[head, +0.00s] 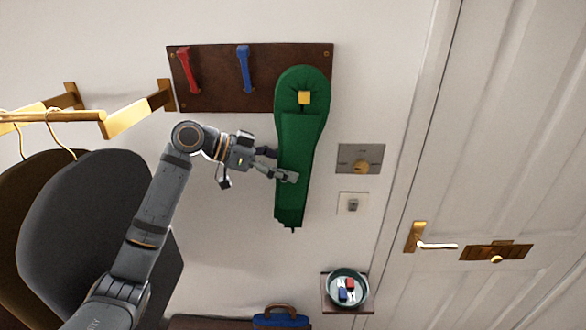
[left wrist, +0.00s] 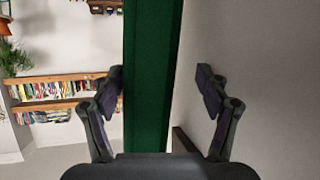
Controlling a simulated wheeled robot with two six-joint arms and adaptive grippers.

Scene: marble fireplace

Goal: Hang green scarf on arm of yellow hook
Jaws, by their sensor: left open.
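The green scarf (head: 298,150) hangs down the wall from the right end of the dark hook board (head: 214,95). My left gripper (head: 276,168) is at the scarf's left side, about halfway down. In the left wrist view the scarf (left wrist: 152,80) runs between the spread fingers of my left gripper (left wrist: 162,95), nearer the left finger. The left gripper is open. My right gripper is not in view.
A red hook (head: 187,70) and a blue hook (head: 243,68) are bare on the board. A brass rail with dark garments (head: 85,220) is at left. A wall plate with a knob (head: 360,160), a bowl (head: 347,287) on a small shelf and a door (head: 500,190) are at right.

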